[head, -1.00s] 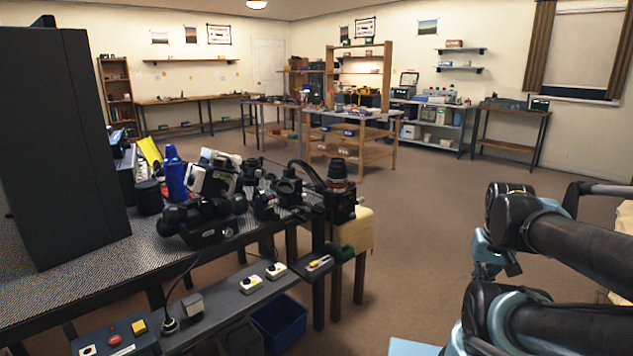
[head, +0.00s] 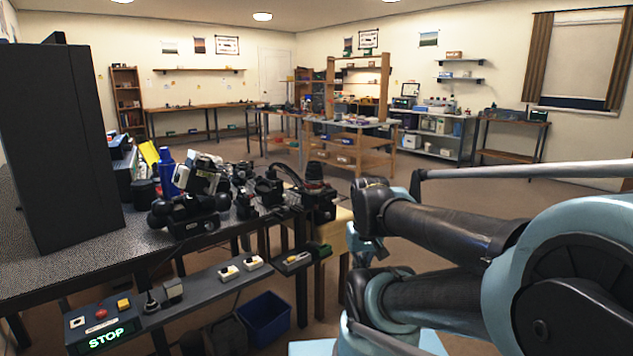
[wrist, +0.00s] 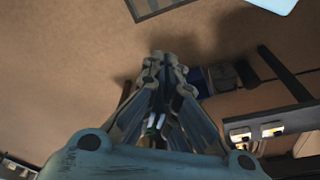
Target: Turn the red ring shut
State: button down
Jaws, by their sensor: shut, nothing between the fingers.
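A dark upright lens (head: 315,172) stands on a black mount at the right end of the workbench. A thin reddish band shows low on the lens and looks like the red ring (head: 315,184), but it is too small to read its turn position. My gripper (wrist: 162,60) shows in the wrist view with its fingers together and nothing between them, above the brown floor. In the head view my arm reaches in from the right, its end apart from the lens, to the right of it and lower. The lens does not clearly show in the wrist view.
The workbench (head: 75,256) carries cameras, a blue bottle (head: 167,172) and a large dark panel (head: 58,150). A blue bin (head: 265,318) stands on the floor. Open floor lies behind my arm.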

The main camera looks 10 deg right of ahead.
jog(key=w+r+m, duration=0.2)
jog(key=w+r, duration=1.3)
jog(key=w, duration=0.3)
jog(key=w+a+r+m, duration=0.1)
jog(key=w+r, duration=0.2)
jog(key=w, duration=1)
jog(key=w+a+r+m+t+h, duration=0.1)
jog(key=w+r, duration=0.1)
jog(key=w, duration=1.1)
jog(key=shift+w+r, duration=0.3)
jog(key=shift+r, duration=0.1)
